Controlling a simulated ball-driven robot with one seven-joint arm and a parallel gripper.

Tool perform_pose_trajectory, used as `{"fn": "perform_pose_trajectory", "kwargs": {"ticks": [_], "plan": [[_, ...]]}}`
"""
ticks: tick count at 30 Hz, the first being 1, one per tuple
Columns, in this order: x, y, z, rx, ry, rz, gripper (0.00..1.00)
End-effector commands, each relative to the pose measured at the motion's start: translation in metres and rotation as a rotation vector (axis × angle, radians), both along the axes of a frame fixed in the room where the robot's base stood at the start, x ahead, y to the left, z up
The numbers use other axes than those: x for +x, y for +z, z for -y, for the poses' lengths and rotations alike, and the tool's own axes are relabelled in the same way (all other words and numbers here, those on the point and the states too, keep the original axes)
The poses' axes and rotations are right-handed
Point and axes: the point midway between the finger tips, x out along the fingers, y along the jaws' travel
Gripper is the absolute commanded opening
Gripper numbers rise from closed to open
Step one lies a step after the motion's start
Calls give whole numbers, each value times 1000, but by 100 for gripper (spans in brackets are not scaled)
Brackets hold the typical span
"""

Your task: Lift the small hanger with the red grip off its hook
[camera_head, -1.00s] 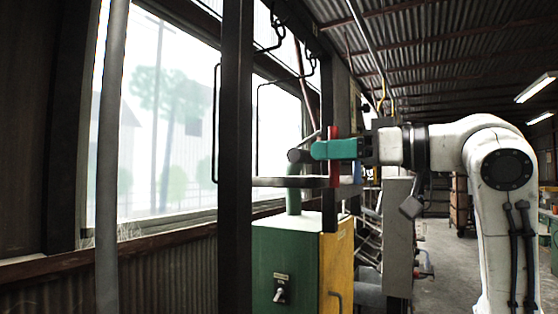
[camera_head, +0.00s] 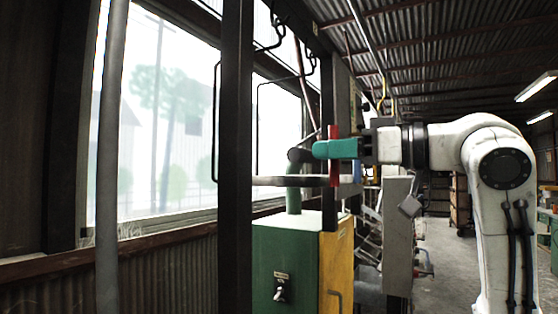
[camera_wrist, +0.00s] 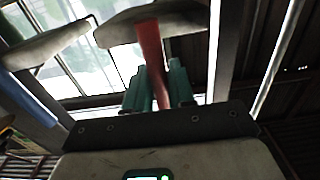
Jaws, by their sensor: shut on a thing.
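The red grip (camera_head: 333,175) of a hanger stands upright in the head view, partly covered by my teal fingers. In the wrist view the red grip (camera_wrist: 150,50) runs between the two fingers and meets a pale, flat piece (camera_wrist: 180,18) above. My gripper (camera_head: 324,149) is shut on the red grip, reaching in from the right.
A dark upright post (camera_head: 237,150) stands left of my gripper. A green and yellow cabinet (camera_head: 287,265) is below. Black hooks (camera_head: 308,65) hang above near the window. In the wrist view another pale flat piece (camera_wrist: 45,45) and a blue bar (camera_wrist: 25,100) are at left. Open floor lies at right.

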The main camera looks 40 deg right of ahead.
Motion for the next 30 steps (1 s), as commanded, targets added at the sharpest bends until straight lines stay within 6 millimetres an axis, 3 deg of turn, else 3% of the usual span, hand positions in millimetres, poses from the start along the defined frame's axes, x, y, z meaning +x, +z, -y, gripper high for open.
{"fn": "perform_pose_trajectory", "kwargs": {"ticks": [17, 30], "plan": [[-1, 3, 0, 0, -1, 4, 0], [0, 16, 0, 0, 0, 3, 0]]}}
